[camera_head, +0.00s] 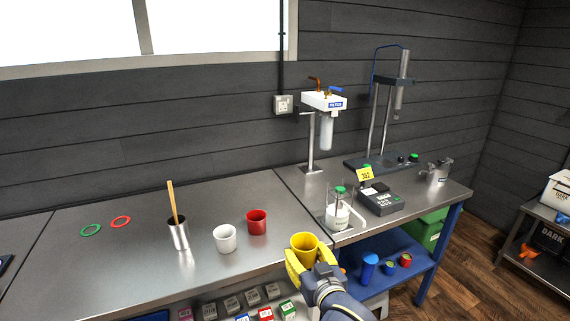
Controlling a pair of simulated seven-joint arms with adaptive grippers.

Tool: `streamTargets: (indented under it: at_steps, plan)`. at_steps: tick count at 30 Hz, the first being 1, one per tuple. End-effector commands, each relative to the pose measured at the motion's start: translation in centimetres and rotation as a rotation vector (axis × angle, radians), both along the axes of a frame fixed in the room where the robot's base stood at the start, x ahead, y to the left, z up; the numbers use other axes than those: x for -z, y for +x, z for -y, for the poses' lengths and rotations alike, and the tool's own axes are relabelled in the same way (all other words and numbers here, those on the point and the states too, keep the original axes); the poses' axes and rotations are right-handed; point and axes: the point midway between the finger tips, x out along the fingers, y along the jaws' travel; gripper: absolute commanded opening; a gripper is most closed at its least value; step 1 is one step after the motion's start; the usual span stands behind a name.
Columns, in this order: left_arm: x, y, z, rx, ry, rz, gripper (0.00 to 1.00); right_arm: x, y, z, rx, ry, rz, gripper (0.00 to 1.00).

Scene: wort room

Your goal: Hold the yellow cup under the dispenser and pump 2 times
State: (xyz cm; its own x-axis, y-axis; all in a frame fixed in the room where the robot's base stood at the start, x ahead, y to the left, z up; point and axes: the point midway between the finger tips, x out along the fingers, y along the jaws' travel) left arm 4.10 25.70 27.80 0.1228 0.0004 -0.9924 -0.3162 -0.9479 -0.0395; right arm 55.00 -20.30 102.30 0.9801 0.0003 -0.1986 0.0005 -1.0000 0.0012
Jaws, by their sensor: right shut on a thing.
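The yellow cup (304,245) is upright at the front edge of the steel bench, left of the bench seam. My right gripper (308,262) is shut on the yellow cup, its yellow fingers around the cup's sides. A white head unit with orange and blue levers (323,101) stands on a post at the back, with a clear cylinder hanging below it. A bottle with a green top (340,212) stands in a clear container right of the cup. I cannot tell for sure which of these is the dispenser. My left gripper is out of view.
A red cup (256,222), a white cup (224,238) and a metal cup with a wooden stick (179,234) stand to the left. The bench's left middle is mostly clear.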

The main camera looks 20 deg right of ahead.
Motion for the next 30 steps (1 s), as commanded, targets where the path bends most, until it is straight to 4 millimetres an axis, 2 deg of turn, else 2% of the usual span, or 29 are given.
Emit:
streamTargets:
  at_steps: [5,11,30]
  plan:
    - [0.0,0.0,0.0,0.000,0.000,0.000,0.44,0.2,0.0,0.4,0.001,0.000,0.000,0.26]
    - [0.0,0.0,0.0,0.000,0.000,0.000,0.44,1.1,-0.4,2.6,0.002,-0.004,-0.002,0.26]
    - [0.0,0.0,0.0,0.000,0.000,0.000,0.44,6.1,-1.9,13.9,0.000,-0.003,-0.003,0.26]
